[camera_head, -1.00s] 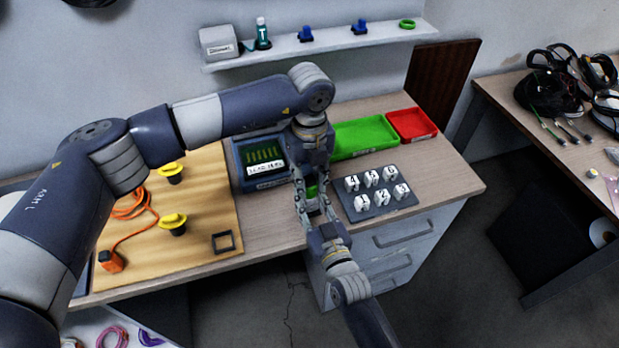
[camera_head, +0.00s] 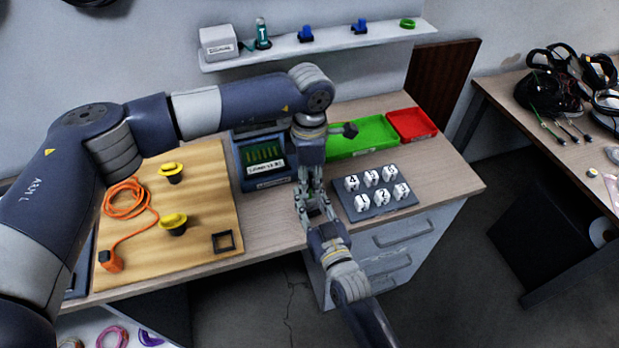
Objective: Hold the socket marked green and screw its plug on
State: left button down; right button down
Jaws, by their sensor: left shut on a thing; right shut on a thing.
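My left gripper (camera_head: 312,180) points down from above, its fingers shut on a small part that they mostly hide, apparently the plug. My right gripper (camera_head: 319,216) comes up from the front and is shut on a part just below, apparently the socket. The two grippers meet over the front of the table, left of the numbered rack. A little green (camera_head: 316,191) shows between the fingers. The fingers hide the joint between the two parts, so I cannot tell how far they are engaged.
A dark rack (camera_head: 375,206) of several white numbered blocks stands close on the right. A blue box (camera_head: 265,182) stands left. Behind are a green tray (camera_head: 352,146) and a red tray (camera_head: 410,125). A wooden board (camera_head: 205,235) holds yellow-topped knobs and an orange cable.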

pick_arm(q)
jog(key=m, duration=0.5)
jog(key=shift+m, duration=0.3)
jog(key=c, duration=1.2)
grip_release()
jog(key=shift+o, duration=0.2)
jog(key=shift+r, duration=0.15)
notch_tip(320, 180, up, 12)
pick_arm(e)
jog(key=c, duration=1.2)
grip_release()
jog(key=shift+o, duration=0.2)
